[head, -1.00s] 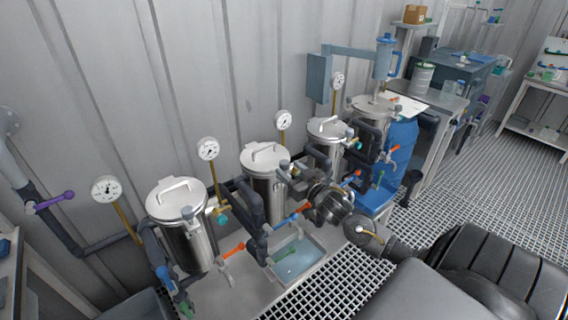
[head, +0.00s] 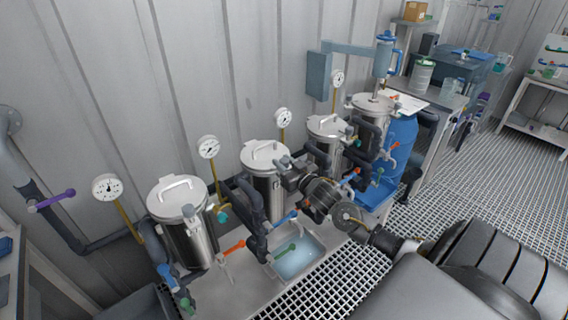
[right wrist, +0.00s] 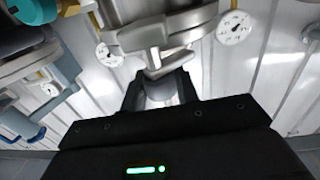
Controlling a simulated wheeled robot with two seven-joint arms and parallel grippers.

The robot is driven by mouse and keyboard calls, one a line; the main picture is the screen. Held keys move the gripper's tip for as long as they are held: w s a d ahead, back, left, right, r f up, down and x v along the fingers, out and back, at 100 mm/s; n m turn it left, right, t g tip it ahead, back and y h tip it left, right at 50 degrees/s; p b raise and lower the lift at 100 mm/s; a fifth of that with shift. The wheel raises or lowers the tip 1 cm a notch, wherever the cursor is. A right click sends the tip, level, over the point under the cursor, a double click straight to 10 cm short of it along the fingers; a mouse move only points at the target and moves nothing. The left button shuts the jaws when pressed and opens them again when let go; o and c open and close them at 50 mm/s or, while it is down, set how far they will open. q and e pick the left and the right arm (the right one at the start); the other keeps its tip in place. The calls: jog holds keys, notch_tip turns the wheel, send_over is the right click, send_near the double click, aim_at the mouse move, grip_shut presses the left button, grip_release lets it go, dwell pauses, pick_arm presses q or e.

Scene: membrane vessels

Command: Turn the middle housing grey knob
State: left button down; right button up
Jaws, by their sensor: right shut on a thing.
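The middle housing (head: 262,190) is a steel vessel with a lid and top handle, second from the left in the head view. My right gripper (head: 285,167) is at its upper right side, with my wrist reaching in from the right. In the right wrist view my two dark fingers (right wrist: 160,92) are shut on a small grey piece, the grey knob (right wrist: 160,88), just below a pale metal fitting (right wrist: 158,38). The fingers and wrist hide much of the knob in the head view. My left gripper is in neither view.
Similar steel vessels stand left (head: 188,235) and right (head: 325,130) of it, with dark pipes and dial gauges (head: 283,117) behind. Coloured valve handles, such as a blue one (head: 285,217), stick out below my wrist. A shallow basin (head: 312,262) lies in front. The grating floor (head: 470,180) is open.

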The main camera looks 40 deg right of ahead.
jog(key=shift+y, duration=0.3)
jog(key=shift+n+y, duration=0.7)
jog(key=shift+y, duration=0.1)
jog(key=n+y, duration=0.2)
jog(key=y, duration=0.1)
jog(key=shift+d+g, duration=0.1)
jog(key=shift+g, duration=0.2)
jog(key=n+y+b, duration=0.1)
jog(key=y, duration=0.1)
jog(key=n+g+y+b, duration=0.1)
jog(key=y, duration=0.1)
jog(key=shift+f+n, duration=0.15)
jog(key=shift+n, duration=0.25)
jog(key=shift+n+g+y+b, duration=0.4)
jog(key=shift+n+g+y, duration=0.25)
jog(key=shift+y, duration=0.25)
jog(key=o, duration=1)
jog(key=shift+c, duration=0.2)
